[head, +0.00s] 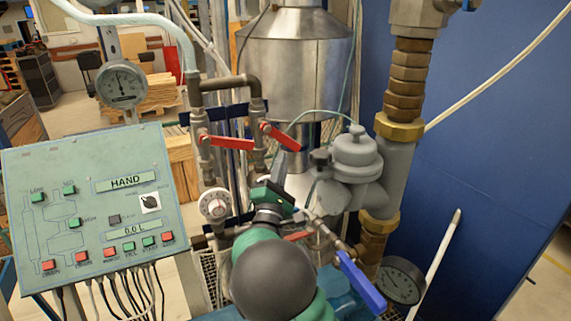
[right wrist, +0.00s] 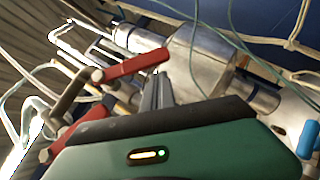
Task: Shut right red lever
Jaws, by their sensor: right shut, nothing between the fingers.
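Two red levers sit on the vertical pipes in the middle of the head view. The left red lever (head: 230,142) lies nearly level. The right red lever (head: 282,136) slopes down to the right from its valve. My right gripper (head: 281,165) is shut and empty, its fingertips just below the right red lever's free end. In the right wrist view the shut fingers (right wrist: 157,92) are close to the end of a red lever (right wrist: 132,67), apparently the right one; contact cannot be told. A second red lever (right wrist: 65,138) is partly hidden by the gripper body. My left gripper is out of view.
A control panel (head: 95,205) stands at the left, with a round gauge (head: 122,85) above it. A grey meter body (head: 354,160) is close to the right of my gripper. A blue lever (head: 360,282) and a lower red lever (head: 298,236) are near my forearm.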

